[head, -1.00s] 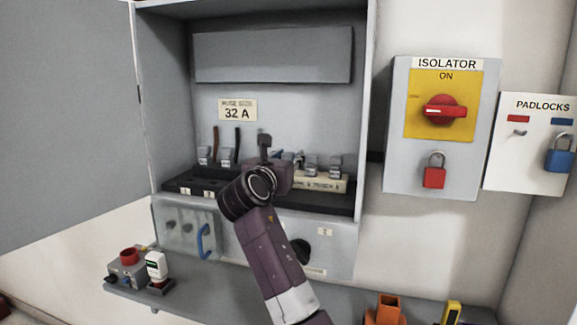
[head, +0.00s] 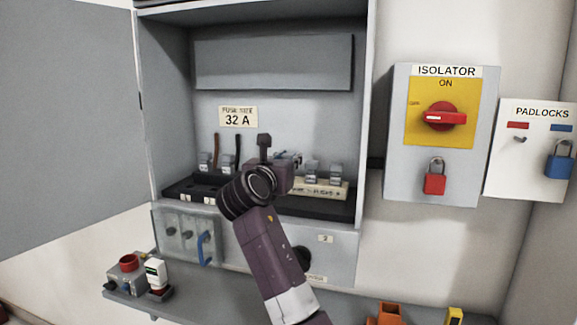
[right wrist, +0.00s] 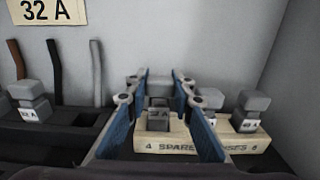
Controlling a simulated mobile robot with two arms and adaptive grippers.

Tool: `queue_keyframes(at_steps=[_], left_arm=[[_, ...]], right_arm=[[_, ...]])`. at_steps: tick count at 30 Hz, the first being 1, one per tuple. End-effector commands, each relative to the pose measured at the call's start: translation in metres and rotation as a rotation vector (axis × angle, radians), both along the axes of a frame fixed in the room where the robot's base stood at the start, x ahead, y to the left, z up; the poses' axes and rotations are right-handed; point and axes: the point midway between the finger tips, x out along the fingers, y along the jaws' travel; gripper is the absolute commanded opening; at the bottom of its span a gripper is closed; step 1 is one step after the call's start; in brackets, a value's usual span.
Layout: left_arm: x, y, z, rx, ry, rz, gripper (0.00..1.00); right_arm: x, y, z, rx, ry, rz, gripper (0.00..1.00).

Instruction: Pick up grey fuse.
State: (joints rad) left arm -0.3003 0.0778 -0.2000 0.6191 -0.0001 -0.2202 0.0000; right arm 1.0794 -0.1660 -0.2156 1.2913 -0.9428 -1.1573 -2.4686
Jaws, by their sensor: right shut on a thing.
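In the right wrist view, my right gripper (right wrist: 160,82) has its two blue-padded fingers on either side of a grey fuse (right wrist: 158,118) with a white label. The gripper is shut on this fuse, which is at the pale spare fuses block (right wrist: 180,146). Whether its base is still seated cannot be told. In the head view, my right wrist hides most of the right gripper (head: 287,160) and the held fuse. Other grey fuses stand on the block to the right (right wrist: 246,112) and in the black holder at the left (right wrist: 31,101). My left gripper is not in view.
The open grey cabinet (head: 367,120) has side walls around the fuses. Brown and black upright strips (right wrist: 96,72) stand at the back left. A shelf (head: 225,284) below carries a red-button box (head: 127,272). The isolator (head: 443,150) and padlock board (head: 530,165) are to the right.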

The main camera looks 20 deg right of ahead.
Motion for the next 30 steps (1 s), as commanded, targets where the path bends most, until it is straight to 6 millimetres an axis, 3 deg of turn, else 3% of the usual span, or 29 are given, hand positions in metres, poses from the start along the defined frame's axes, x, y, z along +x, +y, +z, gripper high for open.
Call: queue_keyframes(at_steps=[5,18,30], left_arm=[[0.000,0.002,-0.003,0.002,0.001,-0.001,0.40],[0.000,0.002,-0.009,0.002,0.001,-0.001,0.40],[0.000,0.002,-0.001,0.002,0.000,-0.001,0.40]], right_arm=[[-0.001,0.000,0.033,-0.001,-0.007,0.000,0.00],[-0.001,-0.001,0.148,0.000,-0.002,-0.001,0.00],[-0.001,0.000,0.193,0.000,-0.001,-0.001,0.00]])
